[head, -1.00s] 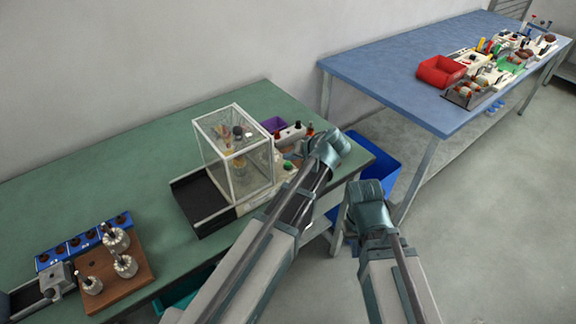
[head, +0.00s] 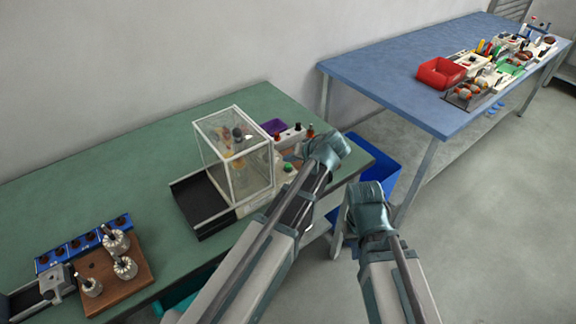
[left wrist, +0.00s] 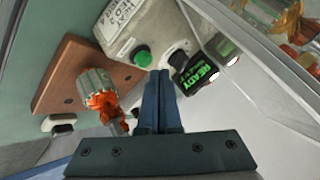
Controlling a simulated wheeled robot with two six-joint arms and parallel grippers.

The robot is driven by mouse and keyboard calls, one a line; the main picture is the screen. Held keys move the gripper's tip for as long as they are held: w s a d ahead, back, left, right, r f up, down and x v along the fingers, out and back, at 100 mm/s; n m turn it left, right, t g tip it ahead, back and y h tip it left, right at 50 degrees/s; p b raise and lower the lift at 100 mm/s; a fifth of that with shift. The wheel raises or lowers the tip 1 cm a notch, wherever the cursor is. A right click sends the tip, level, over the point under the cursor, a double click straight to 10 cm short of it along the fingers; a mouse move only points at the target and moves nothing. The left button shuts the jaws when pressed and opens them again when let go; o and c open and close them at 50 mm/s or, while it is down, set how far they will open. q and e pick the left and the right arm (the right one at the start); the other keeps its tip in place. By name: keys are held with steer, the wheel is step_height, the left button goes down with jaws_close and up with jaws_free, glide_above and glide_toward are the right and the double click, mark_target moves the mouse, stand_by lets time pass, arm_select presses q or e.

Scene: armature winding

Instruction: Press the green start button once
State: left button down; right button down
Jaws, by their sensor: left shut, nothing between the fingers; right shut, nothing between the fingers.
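The green start button (head: 288,167) sits on a pale control box beside the clear-walled machine case (head: 236,160). The button also shows in the left wrist view (left wrist: 143,57), uncovered, on a box with a printed label. My left gripper (left wrist: 161,74) is shut and empty; its tips appear just below and right of the button in that view, and I cannot tell the gap. A display reading READY (left wrist: 198,75) is to the right of the tips. In the head view my left wrist hides its fingers. My right gripper (head: 368,195) is shut, held off the table's right end.
A wooden board (left wrist: 72,70) with a copper-wound armature (left wrist: 100,98) lies close to the left gripper. A black tray (head: 200,205) stands before the case. A wooden stand (head: 125,285) with several armatures is at lower left. A blue bin (head: 383,170) stands beyond the green table.

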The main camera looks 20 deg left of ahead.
arm_select(q)
steer(key=shift+f, duration=0.2)
stand_by(0.6)
steer(key=shift+f+b, duration=0.25)
steer(key=shift+b, duration=0.2)
steer(key=shift+f+b, duration=0.4)
steer(key=shift+b, duration=0.05)
stand_by(0.6)
steer(key=shift+r, duration=0.1)
steer(key=shift+r+p, duration=0.75)
steer(key=shift+p, duration=0.15)
steer(key=shift+r, duration=0.15)
step_height(320, 180, up, 5)
steer(key=p, duration=0.5)
